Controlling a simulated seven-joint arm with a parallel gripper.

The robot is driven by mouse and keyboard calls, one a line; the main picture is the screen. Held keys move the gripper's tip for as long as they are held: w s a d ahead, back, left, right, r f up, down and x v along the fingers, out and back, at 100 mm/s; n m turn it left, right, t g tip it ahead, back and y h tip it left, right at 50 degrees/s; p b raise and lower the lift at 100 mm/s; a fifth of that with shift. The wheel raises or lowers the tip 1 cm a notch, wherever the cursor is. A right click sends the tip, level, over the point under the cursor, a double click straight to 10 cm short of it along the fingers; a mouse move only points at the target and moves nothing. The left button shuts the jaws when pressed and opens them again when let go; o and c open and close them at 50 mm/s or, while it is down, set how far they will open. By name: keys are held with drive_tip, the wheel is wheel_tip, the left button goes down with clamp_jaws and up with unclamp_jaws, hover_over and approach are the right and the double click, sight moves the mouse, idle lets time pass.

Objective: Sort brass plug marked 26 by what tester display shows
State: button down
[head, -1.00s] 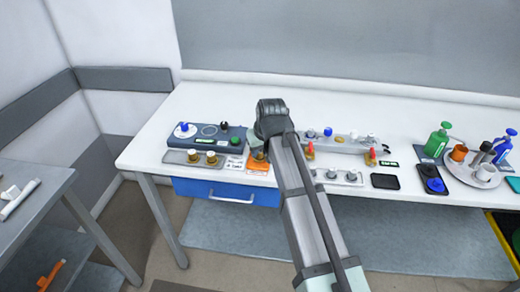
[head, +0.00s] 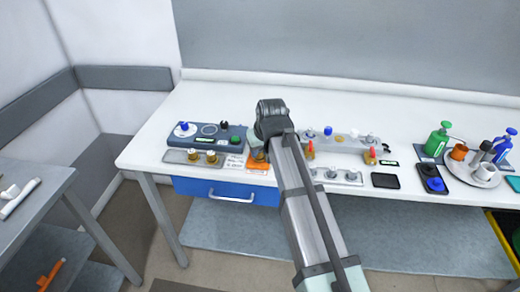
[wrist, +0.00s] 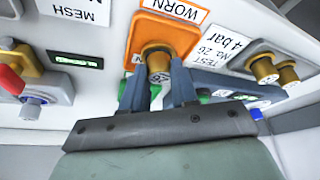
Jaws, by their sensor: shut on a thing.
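The brass plug (wrist: 157,64) is between the two fingers of my gripper (wrist: 157,80) in the wrist view. The mark on its end face looks like 26 upside down. The plug is at the orange tray (wrist: 178,36) labelled WORN; I cannot tell whether it touches the tray floor. In the head view my arm partly hides my gripper (head: 258,154) and the plug, above the orange tray (head: 258,168). The grey tester (head: 205,136) with a dial and green button stands just left; its display is too small to read. A card (wrist: 222,48) reads TEST No. 26, 4 bar.
A tray (head: 176,156) with brass plugs lies in front of the tester. Right of my arm are a grey fixture (head: 345,143) with red-handled valves, a tray of silver knobs (head: 335,177) and a black tray (head: 385,181). Bottles and cups stand far right. The back of the bench is clear.

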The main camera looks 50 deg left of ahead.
drive_tip(key=shift+f, duration=0.2)
idle(0.6)
drive_tip(key=c, duration=0.8)
unclamp_jaws()
drive_tip(key=o, duration=0.3)
drive_tip(key=shift+r, duration=0.4)
drive_tip(key=shift+r, duration=0.85)
drive_tip(key=shift+r, duration=0.2)
